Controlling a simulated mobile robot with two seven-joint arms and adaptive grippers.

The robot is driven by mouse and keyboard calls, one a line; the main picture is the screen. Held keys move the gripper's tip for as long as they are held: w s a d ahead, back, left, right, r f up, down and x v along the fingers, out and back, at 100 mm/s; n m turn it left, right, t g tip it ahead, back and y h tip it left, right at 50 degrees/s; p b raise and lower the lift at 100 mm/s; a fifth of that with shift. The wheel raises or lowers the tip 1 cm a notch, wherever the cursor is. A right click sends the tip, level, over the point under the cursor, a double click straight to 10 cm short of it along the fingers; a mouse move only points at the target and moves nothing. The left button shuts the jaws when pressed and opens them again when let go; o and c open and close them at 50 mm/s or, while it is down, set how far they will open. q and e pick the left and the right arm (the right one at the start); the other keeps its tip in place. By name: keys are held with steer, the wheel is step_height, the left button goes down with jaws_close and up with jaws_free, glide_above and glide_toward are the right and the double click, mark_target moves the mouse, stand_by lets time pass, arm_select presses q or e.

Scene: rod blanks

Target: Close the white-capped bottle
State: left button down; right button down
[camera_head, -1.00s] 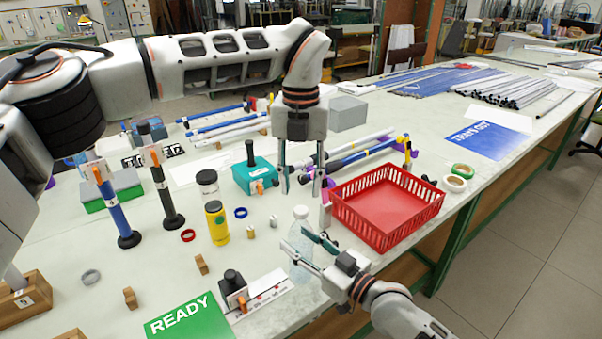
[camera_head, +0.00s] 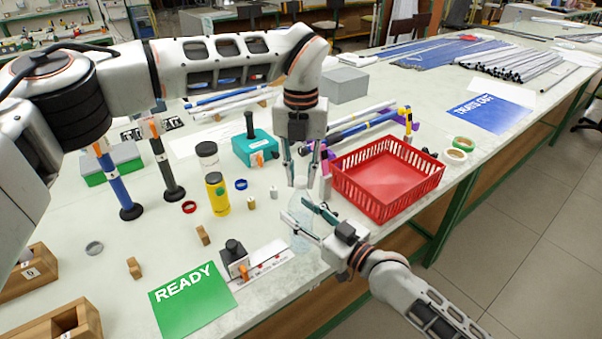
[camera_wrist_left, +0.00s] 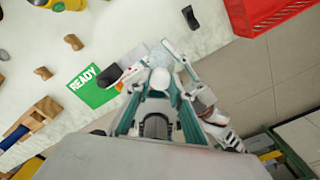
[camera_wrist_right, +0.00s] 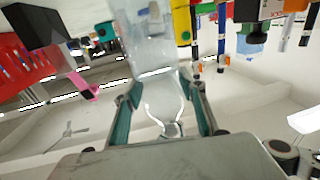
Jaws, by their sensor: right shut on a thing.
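The clear bottle (camera_head: 301,217) stands upright on the table, with its white cap (camera_head: 300,182) at its top. In the left wrist view the cap (camera_wrist_left: 160,79) lies between my left fingertips. My left gripper (camera_head: 302,178) points down from above, with its fingers apart on either side of the cap; contact is unclear. My right gripper (camera_head: 311,222) is shut on the bottle from the front right. In the right wrist view the clear bottle (camera_wrist_right: 150,62) shows between its teal fingers. Whether the cap is seated fully is too small to tell.
A red basket (camera_head: 345,195) stands close right of the bottle. A yellow bottle (camera_head: 217,197), a black-lidded jar (camera_head: 207,154) and a teal box (camera_head: 250,149) stand to the left. A green READY mat (camera_head: 192,300) lies at the front left.

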arm_select(q)
steer(key=c, duration=1.7)
jaws_free()
steer(key=shift+r, duration=0.1)
step_height(320, 180, up, 12)
steer(key=shift+f, duration=0.1)
arm_select(e)
steer(key=c, duration=1.2)
jaws_free()
steer(key=shift+o, duration=0.2)
